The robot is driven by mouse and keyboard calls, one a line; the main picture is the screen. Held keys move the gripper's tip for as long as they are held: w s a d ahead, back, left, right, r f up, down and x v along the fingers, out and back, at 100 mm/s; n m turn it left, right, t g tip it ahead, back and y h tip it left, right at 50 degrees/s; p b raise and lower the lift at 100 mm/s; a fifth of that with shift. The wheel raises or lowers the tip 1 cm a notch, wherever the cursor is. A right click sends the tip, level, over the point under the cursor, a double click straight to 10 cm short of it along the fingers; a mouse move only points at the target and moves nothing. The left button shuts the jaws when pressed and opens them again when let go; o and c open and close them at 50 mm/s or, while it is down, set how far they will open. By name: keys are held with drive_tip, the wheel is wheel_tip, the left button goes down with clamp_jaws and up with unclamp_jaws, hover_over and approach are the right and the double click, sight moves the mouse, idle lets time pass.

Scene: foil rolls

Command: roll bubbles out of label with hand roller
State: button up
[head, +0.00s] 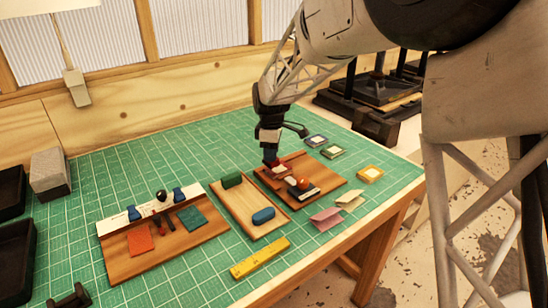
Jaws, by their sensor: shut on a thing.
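My gripper (271,157) is at the left back part of a brown wooden board (333,183), pointing down. Its fingers are shut on a small reddish piece that looks like the handle of the hand roller (272,162); the picture is too small to show its shape well. On the board in front of the gripper are a pale block, an orange-red rounded piece (303,183) and a dark strip with a light edge (306,193). I cannot tell which surface is the label, whether bubbles show, or whether the roller touches it.
A pale tray (246,211) with a green and a blue block lies to the left. Further left is a tool board (190,241) with orange and teal squares. A yellow ruler (260,258), pink and cream cards (325,218) and small framed squares (332,152) surround the boards.

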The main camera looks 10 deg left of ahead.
drive_tip(key=shift+r, duration=2.7)
drive_tip(key=shift+s, duration=0.1)
drive_tip(key=s+d+f, duration=0.1)
drive_tip(key=s+f, duration=0.1)
drive_tip(key=s, duration=1.1)
drive_tip(key=s+d+f, duration=0.2)
drive_tip(key=s+f, duration=0.1)
drive_tip(key=s, duration=1)
drive_tip(key=shift+w, duration=0.1)
drive_tip(key=w+a, duration=0.2)
drive_tip(key=w, duration=0.2)
drive_tip(key=w+a+f, duration=0.1)
drive_tip(key=w+a, duration=0.2)
drive_tip(key=w, duration=0.2)
drive_tip(key=w+a, duration=0.3)
drive_tip(key=w, duration=0.1)
drive_tip(key=shift+w+a+f, duration=0.15)
drive_tip(key=shift+w+f, duration=0.05)
drive_tip(key=shift+w, duration=0.1)
drive_tip(key=shift+f, duration=1.75)
